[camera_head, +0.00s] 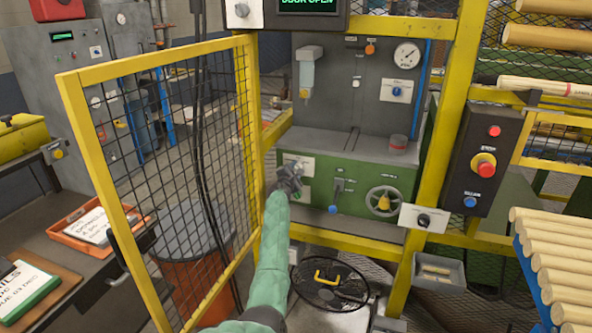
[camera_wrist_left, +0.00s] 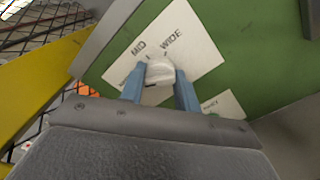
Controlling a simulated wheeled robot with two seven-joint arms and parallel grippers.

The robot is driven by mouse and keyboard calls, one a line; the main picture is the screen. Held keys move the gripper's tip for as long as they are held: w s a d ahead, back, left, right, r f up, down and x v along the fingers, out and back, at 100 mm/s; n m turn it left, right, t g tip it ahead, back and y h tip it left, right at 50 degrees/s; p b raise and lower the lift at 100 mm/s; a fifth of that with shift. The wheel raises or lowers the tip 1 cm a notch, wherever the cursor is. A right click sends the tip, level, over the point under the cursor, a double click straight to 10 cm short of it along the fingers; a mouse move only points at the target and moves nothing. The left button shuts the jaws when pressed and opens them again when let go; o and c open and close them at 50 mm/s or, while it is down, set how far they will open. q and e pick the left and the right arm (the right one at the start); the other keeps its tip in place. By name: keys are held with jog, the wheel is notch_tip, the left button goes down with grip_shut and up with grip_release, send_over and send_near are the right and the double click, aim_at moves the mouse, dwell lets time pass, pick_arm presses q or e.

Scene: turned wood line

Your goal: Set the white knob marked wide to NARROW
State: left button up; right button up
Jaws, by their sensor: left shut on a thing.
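The white knob (camera_wrist_left: 160,71) sits on a white label plate (camera_wrist_left: 187,37) on a green machine panel. The words MID and WIDE show above it; the lower left of the plate is partly hidden by my finger. My left gripper (camera_wrist_left: 160,86) has its two blue fingers on either side of the knob and is shut on it. I cannot tell clearly where the knob points. In the head view my left gripper (camera_head: 290,181) is at the left of the green panel, in front of the plate (camera_head: 298,163), and hides the knob. My right gripper is not in view.
A yellow-framed mesh door (camera_head: 160,170) stands open to the left of my arm. On the green panel are a lever with a blue tip (camera_head: 335,195) and a handwheel (camera_head: 384,201). A switch plate (camera_head: 423,218) and a button box (camera_head: 482,160) are at the right.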

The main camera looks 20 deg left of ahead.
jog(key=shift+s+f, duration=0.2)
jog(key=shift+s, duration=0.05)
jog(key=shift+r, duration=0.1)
pick_arm(q)
jog(key=o, duration=1)
jog(key=shift+a+f, duration=0.1)
jog(key=shift+s, duration=0.1)
jog(key=s, duration=0.7)
jog(key=shift+s+a, duration=0.15)
jog(key=shift+s, duration=0.15)
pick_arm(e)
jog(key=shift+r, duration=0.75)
